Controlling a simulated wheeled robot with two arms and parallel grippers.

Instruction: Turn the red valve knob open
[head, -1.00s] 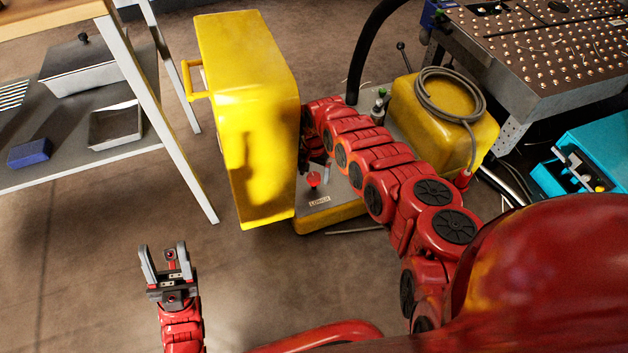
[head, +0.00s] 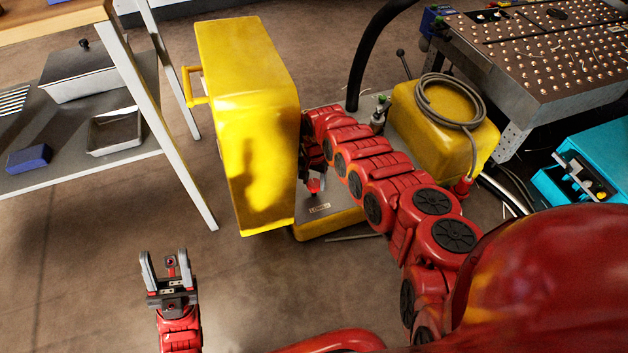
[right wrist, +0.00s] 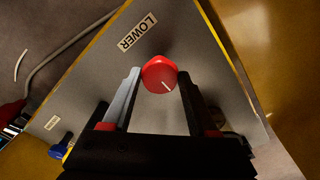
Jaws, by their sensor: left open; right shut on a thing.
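The red valve knob (right wrist: 160,74) is round with a white pointer line, and stands on a grey panel (right wrist: 95,84) beside a "LOWER" label (right wrist: 138,32). In the head view the knob (head: 316,186) shows at the panel's left part, beside the yellow cover. My right gripper (right wrist: 157,77) has its two fingers on either side of the knob and is shut on it. In the head view this gripper (head: 318,178) is partly hidden by its own arm and the cover. My left gripper (head: 168,263) is open and empty above the floor at lower left.
A tall yellow cover (head: 255,110) stands open left of the panel. A yellow box with a coiled grey hose (head: 440,135) sits behind my right arm. A blue knob (right wrist: 58,151) shows on the panel. A shelf (head: 90,165) stands left; a perforated table (head: 545,70) stands right.

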